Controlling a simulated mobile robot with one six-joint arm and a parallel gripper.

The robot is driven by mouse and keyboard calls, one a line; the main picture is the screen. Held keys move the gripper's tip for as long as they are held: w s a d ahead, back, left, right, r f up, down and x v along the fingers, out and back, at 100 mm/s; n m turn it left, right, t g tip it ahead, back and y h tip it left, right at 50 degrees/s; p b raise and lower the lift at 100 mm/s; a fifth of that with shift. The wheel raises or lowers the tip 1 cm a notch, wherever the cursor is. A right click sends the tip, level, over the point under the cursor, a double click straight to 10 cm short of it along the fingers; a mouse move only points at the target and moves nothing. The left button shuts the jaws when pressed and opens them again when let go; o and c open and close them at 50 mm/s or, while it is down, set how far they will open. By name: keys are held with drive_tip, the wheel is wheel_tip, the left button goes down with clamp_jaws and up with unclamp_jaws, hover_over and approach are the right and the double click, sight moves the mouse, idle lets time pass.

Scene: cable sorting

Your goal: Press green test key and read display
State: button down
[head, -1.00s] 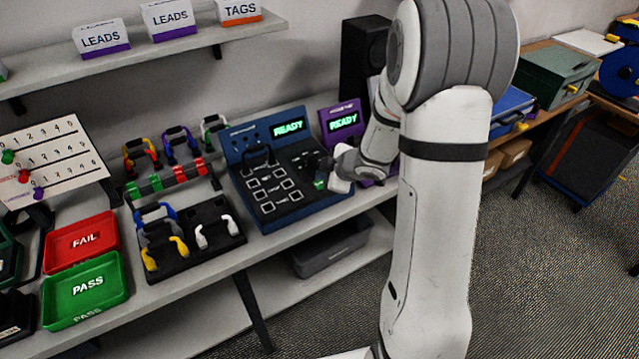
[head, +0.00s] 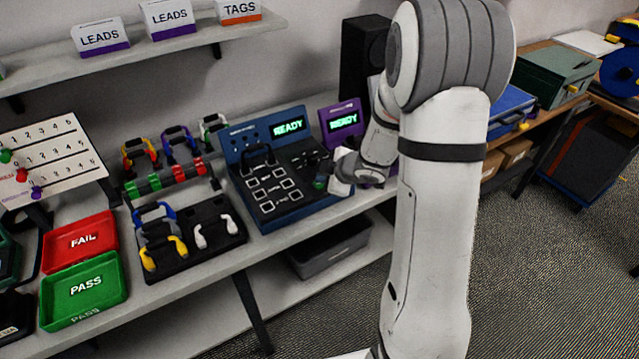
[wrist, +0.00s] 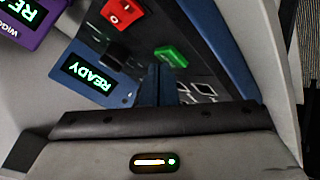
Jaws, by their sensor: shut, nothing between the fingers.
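The blue tester (head: 240,150) stands on the bench, and its display (head: 289,126) reads READY in green. The same display shows tilted in the wrist view (wrist: 88,80), also reading READY. The green test key (head: 320,184) is on the right part of the tester's panel; in the wrist view the green key (wrist: 170,53) is just beyond my fingertips. My gripper (wrist: 164,70) is shut and empty, with its fingers close to the key. I cannot tell whether they touch it. In the head view my gripper (head: 328,184) is at the key, partly covering it.
A red switch (wrist: 122,14) sits near the green key. A purple unit (head: 343,122), also reading READY, stands right of the tester. A lead rack (head: 165,178), a dark lead tray (head: 190,240) and red FAIL (head: 80,240) and green PASS (head: 84,290) trays are to the left.

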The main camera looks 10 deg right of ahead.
drive_tip(key=shift+f, duration=0.2)
drive_tip(key=shift+r, duration=0.1)
drive_tip(key=shift+r+p, duration=0.7)
drive_tip(key=shift+p, duration=0.1)
wheel_tip(320, 180, up, 5)
drive_tip(key=p, duration=0.5)
drive_tip(key=shift+r, duration=0.1)
idle(0.7)
